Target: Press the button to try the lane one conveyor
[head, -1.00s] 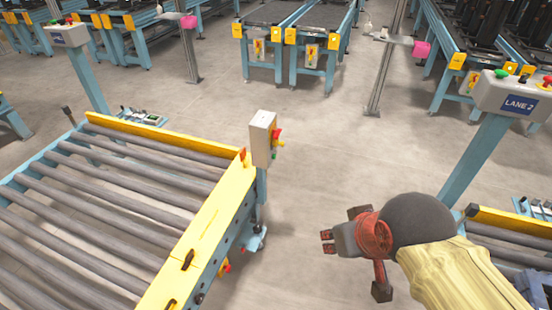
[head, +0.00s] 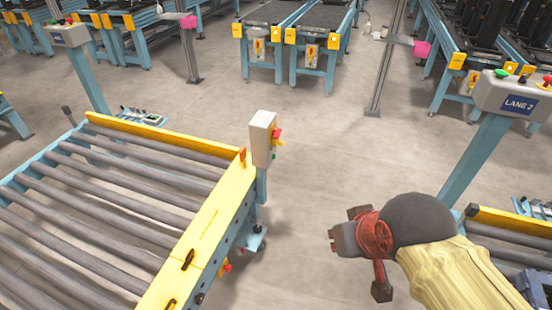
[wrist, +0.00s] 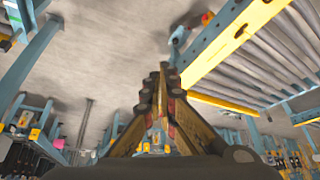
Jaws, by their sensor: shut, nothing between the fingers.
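My gripper (head: 334,240) is shut and empty, held over the open floor to the right of the roller conveyor (head: 100,190). Its fingers are together in the wrist view (wrist: 164,80). A grey control box (head: 262,138) stands on a post at the conveyor's right corner, with a red button (head: 277,133) and a smaller green one (head: 274,155) on its right side. My gripper is apart from it, lower and to the right in the picture. A console (head: 68,34) on a blue post stands at the far left; its label is too small to read.
A console labelled LANE 2 (head: 517,98), with several coloured buttons, stands on a blue post at the right. Part of another yellow-edged conveyor (head: 510,222) lies below it. More conveyors (head: 290,25) stand at the back. The floor (head: 335,150) between is clear.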

